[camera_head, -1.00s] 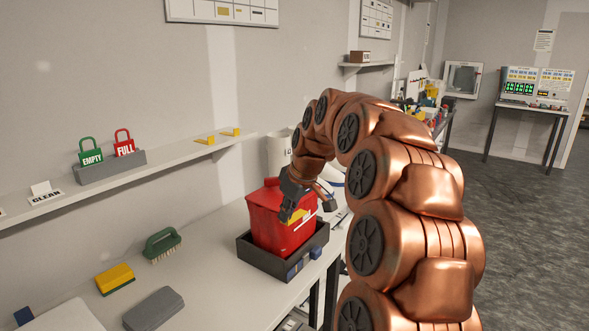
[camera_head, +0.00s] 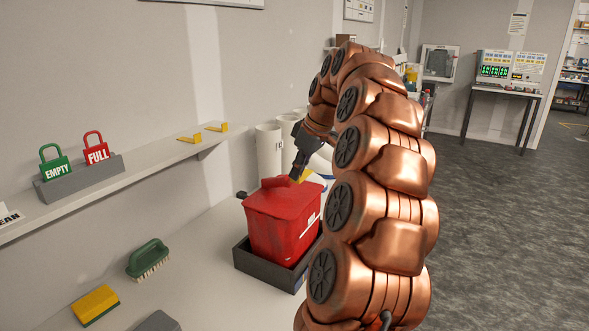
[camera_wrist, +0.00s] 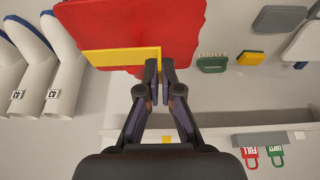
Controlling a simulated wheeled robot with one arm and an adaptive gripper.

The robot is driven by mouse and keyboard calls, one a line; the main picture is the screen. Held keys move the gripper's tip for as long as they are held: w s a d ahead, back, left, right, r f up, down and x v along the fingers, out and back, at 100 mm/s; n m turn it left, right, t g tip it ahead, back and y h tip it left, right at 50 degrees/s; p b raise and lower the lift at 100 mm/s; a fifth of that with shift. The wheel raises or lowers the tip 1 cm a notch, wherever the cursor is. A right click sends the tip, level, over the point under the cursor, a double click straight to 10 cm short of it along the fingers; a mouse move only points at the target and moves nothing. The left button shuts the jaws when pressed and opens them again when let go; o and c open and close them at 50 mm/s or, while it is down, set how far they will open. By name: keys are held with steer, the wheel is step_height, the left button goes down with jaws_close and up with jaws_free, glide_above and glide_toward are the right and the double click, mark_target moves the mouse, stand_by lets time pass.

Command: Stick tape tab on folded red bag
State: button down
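The red bag (camera_head: 283,225) stands in a black tray (camera_head: 268,270) on the bench, its top folded down. My gripper (camera_head: 297,175) is above the bag's far right edge, pointing down. In the wrist view its fingertips (camera_wrist: 159,72) are nearly together on one end of a yellow L-shaped tape tab (camera_wrist: 118,57). The tab's long leg stretches left across the red bag (camera_wrist: 140,25); I cannot tell whether it touches it.
Two more yellow tabs (camera_head: 190,139) lie on the wall shelf (camera_head: 140,182). EMPTY and FULL tags (camera_head: 97,152) stand in a grey holder there. A green brush (camera_head: 148,257) and yellow sponge (camera_head: 95,303) lie left on the bench. White cylinders (camera_head: 269,150) stand behind the bag.

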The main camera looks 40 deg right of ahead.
mark_target(295, 206)
steer(key=shift+s+d+f+b, duration=0.1)
steer(key=shift+s+d+b, duration=0.1)
steer(key=shift+b, duration=0.15)
steer(key=shift+f+b, duration=2)
steer(key=shift+f, duration=0.9)
steer(key=shift+a+f+b, duration=0.1)
steer(key=shift+f+b, duration=0.4)
steer(key=shift+f, duration=0.2)
steer(key=c, duration=1.8)
jaws_free()
steer(key=o, duration=0.6)
steer(key=shift+c, duration=0.2)
steer(key=shift+r, duration=0.1)
steer(key=shift+r, duration=0.15)
steer(key=v, duration=0.7)
steer(key=shift+s, duration=0.1)
